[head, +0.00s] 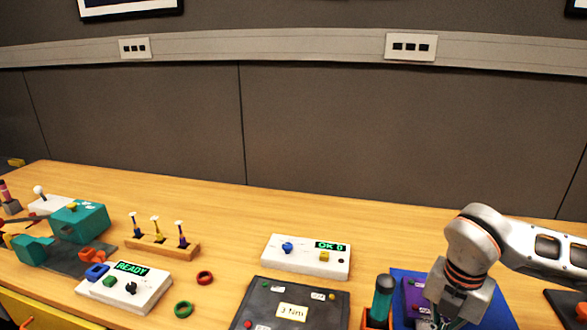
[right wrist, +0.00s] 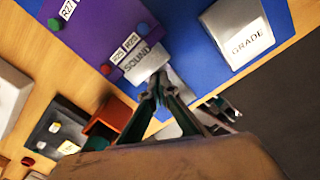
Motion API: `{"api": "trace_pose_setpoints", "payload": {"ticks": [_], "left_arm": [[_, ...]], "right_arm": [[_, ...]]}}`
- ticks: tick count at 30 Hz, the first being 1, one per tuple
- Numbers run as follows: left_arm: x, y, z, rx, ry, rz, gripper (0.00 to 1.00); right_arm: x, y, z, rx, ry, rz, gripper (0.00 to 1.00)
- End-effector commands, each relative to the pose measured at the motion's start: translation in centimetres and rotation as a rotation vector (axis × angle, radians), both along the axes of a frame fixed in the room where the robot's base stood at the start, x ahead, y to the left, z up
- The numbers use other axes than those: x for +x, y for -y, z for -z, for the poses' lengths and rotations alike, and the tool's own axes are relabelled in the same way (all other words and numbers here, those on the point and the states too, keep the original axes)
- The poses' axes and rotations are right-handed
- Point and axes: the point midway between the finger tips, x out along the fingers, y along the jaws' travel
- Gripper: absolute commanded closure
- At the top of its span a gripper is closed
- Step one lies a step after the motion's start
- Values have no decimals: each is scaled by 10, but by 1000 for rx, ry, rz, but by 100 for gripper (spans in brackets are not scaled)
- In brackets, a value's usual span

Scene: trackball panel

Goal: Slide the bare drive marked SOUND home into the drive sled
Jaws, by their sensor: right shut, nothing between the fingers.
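The purple drive sled (right wrist: 92,22) lies on a blue mat (right wrist: 185,50); part of the sled also shows in the head view (head: 413,290), beside my right arm. The bare drive marked SOUND (right wrist: 143,62) is at the sled's edge, its light labelled end sticking out. How deep it sits I cannot tell. My right gripper (right wrist: 158,82) is shut and empty, its fingertips right by the outer end of the SOUND drive; whether they touch it I cannot tell. In the head view the right gripper (head: 443,318) is partly cut off at the bottom. My left gripper is not in view.
A light drive marked GRADE (right wrist: 238,32) lies on the blue mat near the sled. An orange holder (right wrist: 112,116) stands beside the mat. A dark panel (head: 262,308), a white OK box (head: 290,262) and a READY box (head: 150,293) stand further left. The table's back strip is clear.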

Motion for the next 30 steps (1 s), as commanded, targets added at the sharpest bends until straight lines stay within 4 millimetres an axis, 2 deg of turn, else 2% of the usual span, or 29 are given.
{"api": "trace_pose_setpoints", "payload": {"ticks": [14, 30], "left_arm": [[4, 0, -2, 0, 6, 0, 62], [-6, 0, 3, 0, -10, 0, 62]], "right_arm": [[13, 3, 0, 0, 0, 0, 100], [27, 7, 0, -1, 1, 1, 100]]}}
